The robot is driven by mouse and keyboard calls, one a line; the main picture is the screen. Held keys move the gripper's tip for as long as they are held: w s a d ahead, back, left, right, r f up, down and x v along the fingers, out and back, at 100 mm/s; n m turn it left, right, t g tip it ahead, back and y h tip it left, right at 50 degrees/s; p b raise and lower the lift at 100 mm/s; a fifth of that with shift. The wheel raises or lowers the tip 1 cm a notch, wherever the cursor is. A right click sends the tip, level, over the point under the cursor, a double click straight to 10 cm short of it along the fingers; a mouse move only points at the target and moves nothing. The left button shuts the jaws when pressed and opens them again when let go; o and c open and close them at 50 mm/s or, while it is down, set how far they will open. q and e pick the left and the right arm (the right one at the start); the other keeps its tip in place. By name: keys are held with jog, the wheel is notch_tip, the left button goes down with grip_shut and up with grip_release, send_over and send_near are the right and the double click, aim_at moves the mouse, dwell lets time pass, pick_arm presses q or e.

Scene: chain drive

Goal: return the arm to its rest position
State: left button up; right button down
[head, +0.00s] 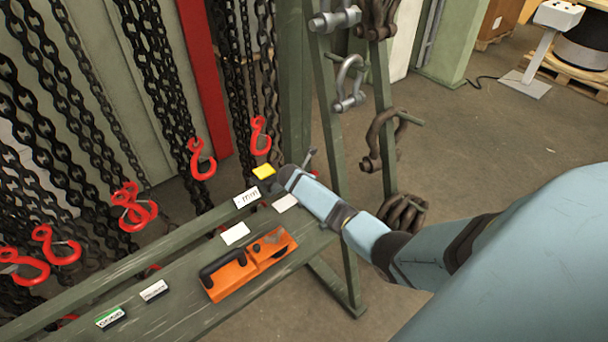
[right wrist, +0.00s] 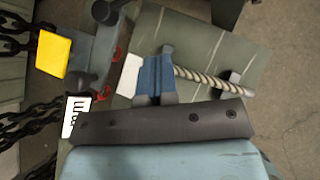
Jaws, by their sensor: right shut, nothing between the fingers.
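My right arm (head: 365,232) comes in from the right of the head view and reaches over the far end of the green bench. My right gripper (right wrist: 163,78) shows in the right wrist view, shut and empty, in front of the dark palm bar. In the head view its fingers are mostly hidden by the end of the arm. A twisted metal cable (right wrist: 208,82) shows beside the fingers; I cannot tell whether they touch. My left gripper is not in view.
The green bench (head: 180,310) holds an orange tool (head: 238,272), a white card (head: 235,233) and small labels. A yellow tag (head: 264,172) is near the arm's end. Chains with red hooks (head: 202,160) hang left. Shackles (head: 349,85) hang on a post.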

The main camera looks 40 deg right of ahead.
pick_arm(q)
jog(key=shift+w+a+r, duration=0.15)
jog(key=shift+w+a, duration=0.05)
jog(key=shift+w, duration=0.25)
pick_arm(e)
jog(key=shift+s+a+r, duration=0.2)
jog(key=shift+a+r, duration=0.05)
jog(key=shift+r, duration=0.1)
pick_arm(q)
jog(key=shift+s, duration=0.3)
